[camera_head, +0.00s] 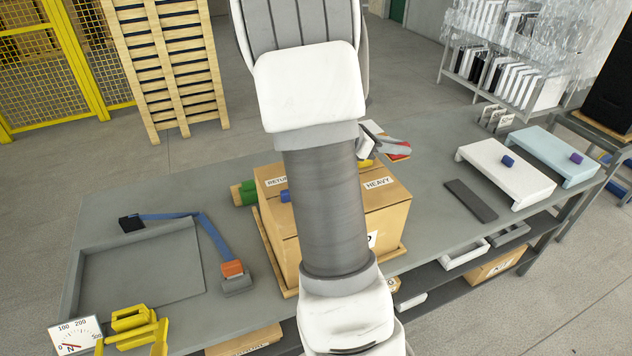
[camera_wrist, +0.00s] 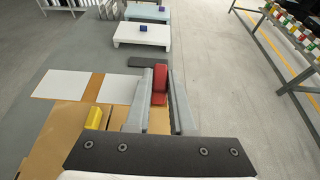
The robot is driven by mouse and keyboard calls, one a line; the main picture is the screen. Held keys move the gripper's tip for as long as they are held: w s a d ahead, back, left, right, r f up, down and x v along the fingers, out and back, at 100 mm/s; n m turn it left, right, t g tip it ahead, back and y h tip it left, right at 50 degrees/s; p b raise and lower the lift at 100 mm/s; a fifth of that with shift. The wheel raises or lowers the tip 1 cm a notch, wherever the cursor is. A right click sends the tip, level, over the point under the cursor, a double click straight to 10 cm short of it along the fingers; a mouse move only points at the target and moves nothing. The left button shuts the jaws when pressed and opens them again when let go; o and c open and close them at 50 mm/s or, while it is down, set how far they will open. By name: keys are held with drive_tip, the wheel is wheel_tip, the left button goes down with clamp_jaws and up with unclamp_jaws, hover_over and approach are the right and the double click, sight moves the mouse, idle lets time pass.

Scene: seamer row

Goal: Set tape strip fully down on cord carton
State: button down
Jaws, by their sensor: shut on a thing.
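The cord carton (camera_head: 386,208) is a brown box in the middle of the bench, with labels reading RETURN and HEAVY. Its brown surface also shows in the wrist view (camera_wrist: 50,130). My gripper (camera_wrist: 158,80) is shut on a red piece (camera_wrist: 159,86), at the carton's far right side. In the head view the red piece (camera_head: 399,157) shows under my gripper's fingers. A yellow block (camera_wrist: 94,118) sits on the carton, left of the fingers. My arm hides much of the carton top. I cannot make out the tape strip's length or whether it touches the carton.
A blue strap (camera_head: 210,236) with an orange block lies left of the carton, beside a grey tray (camera_head: 85,290). White (camera_head: 500,172) and pale blue (camera_head: 553,155) stands and a dark bar (camera_head: 470,199) are at right.

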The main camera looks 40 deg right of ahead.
drive_tip(key=shift+w+a+r, duration=0.2)
drive_tip(key=shift+a, duration=0.25)
drive_tip(key=w+a+f, duration=0.1)
drive_tip(key=a+f, duration=0.1)
drive_tip(key=a, duration=0.1)
drive_tip(key=w+a+f, duration=0.2)
drive_tip(key=a, duration=0.2)
drive_tip(key=w+a+f, duration=0.2)
drive_tip(key=a+f, duration=0.1)
drive_tip(key=shift+w+a+p, duration=0.2)
drive_tip(key=shift+w+p, duration=0.05)
drive_tip(key=shift+p, duration=0.1)
drive_tip(key=shift+f, duration=2)
drive_tip(key=shift+f, duration=0.2)
drive_tip(key=c, duration=0.8)
unclamp_jaws()
drive_tip(key=shift+r, duration=0.1)
